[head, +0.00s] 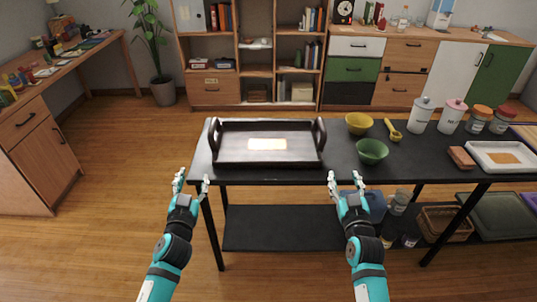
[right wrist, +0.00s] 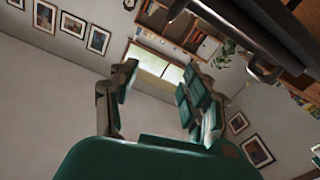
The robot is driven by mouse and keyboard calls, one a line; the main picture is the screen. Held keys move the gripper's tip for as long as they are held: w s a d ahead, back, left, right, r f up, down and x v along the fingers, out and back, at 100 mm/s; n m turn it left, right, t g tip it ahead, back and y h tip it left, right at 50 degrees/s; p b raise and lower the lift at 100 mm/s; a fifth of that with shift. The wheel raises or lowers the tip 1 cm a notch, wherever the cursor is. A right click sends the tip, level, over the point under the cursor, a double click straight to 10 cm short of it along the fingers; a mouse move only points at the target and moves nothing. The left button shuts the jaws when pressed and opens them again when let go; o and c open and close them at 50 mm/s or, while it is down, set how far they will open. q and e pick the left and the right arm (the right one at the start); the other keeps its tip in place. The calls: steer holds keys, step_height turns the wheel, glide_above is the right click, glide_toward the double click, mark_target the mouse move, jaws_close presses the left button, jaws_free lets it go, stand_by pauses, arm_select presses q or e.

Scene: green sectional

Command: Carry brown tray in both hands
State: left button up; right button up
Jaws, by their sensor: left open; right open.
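The dark brown tray (head: 235,150) sits flat on the left end of the black table, with an upright handle at each short side. A bright light patch shows in its middle. My left gripper (head: 191,184) is open and empty, in front of the table's left front edge, nearer to me than the tray. My right gripper (head: 346,182) is open and empty, in front of the table's front edge, to the right of the tray's right handle. In the right wrist view the right gripper's fingers (right wrist: 155,85) are apart with nothing between them.
On the black table (head: 300,177), right of the tray, stand a yellow bowl (head: 359,123), a green bowl (head: 372,151), a yellow spoon-like utensil (head: 393,130), canisters (head: 421,115) and a white tray (head: 485,160). Bins sit on the lower shelf. The floor at left is clear.

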arm_select(q)
steer(key=shift+w+f, duration=0.1)
steer(key=shift+f, duration=0.05)
arm_select(e)
steer(key=s, duration=1.1)
